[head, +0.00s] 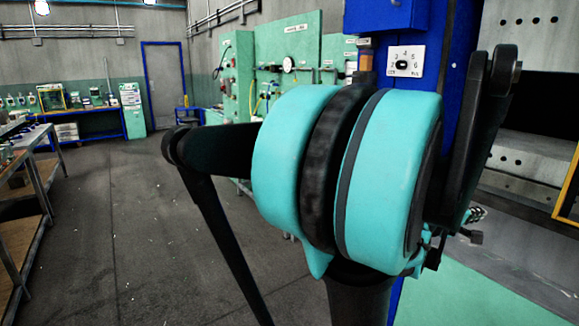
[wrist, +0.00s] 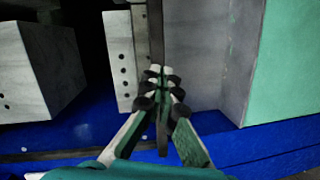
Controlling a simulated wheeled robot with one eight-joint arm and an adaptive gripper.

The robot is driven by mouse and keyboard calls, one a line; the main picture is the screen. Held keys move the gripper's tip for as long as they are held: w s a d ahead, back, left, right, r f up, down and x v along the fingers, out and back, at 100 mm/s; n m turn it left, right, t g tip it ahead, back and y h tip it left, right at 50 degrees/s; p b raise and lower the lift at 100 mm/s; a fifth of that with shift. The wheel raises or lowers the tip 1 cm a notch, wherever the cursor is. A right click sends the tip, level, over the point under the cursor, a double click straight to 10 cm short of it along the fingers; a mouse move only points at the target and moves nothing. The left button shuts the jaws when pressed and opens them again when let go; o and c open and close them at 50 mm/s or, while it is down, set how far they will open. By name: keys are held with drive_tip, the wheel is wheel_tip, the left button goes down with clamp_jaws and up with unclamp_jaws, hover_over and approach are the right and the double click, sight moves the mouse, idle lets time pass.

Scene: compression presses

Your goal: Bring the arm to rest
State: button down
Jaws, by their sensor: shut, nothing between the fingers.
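My gripper (wrist: 160,72) shows in the wrist view, with its fingers drawn together and nothing between the tips. It points toward a grey metal part of a press, past a blue edge. In the head view my turquoise and black arm fills the middle and right and hides much of the blue press column behind it. My gripper cannot be made out clearly in the head view.
A blue press column (head: 457,105) with a selector dial (head: 404,61) stands close behind my arm. In the wrist view a blue beam (wrist: 60,140) and a grey block (wrist: 35,70) lie near my gripper. A workbench (head: 25,190) stands at the left. The grey floor (head: 110,240) between is clear.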

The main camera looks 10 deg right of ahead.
drive_tip(key=w+a+f+t+y, duration=0.1)
drive_tip(key=w+a+f+y, duration=0.25)
drive_tip(key=a+f, duration=0.5)
drive_tip(key=w+a+f+m+y, duration=0.15)
drive_tip(key=a+f+y, duration=0.3)
drive_tip(key=a, duration=0.65)
drive_tip(key=w+a+f+n+t+y, duration=0.1)
drive_tip(key=w+a+f+y, duration=0.2)
drive_tip(key=a+f, duration=0.55)
drive_tip(key=s+a+f+y, duration=0.1)
drive_tip(key=a+y, duration=0.1)
drive_tip(key=a, duration=0.6)
drive_tip(key=s+a+f+g+y, duration=0.1)
drive_tip(key=s+a+y, duration=0.1)
drive_tip(key=a, duration=0.5)
drive_tip(key=shift+a+f+n+y, duration=0.4)
drive_tip(key=shift+n+y, duration=0.05)
drive_tip(key=shift+y, duration=0.05)
drive_tip(key=shift+s, duration=0.1)
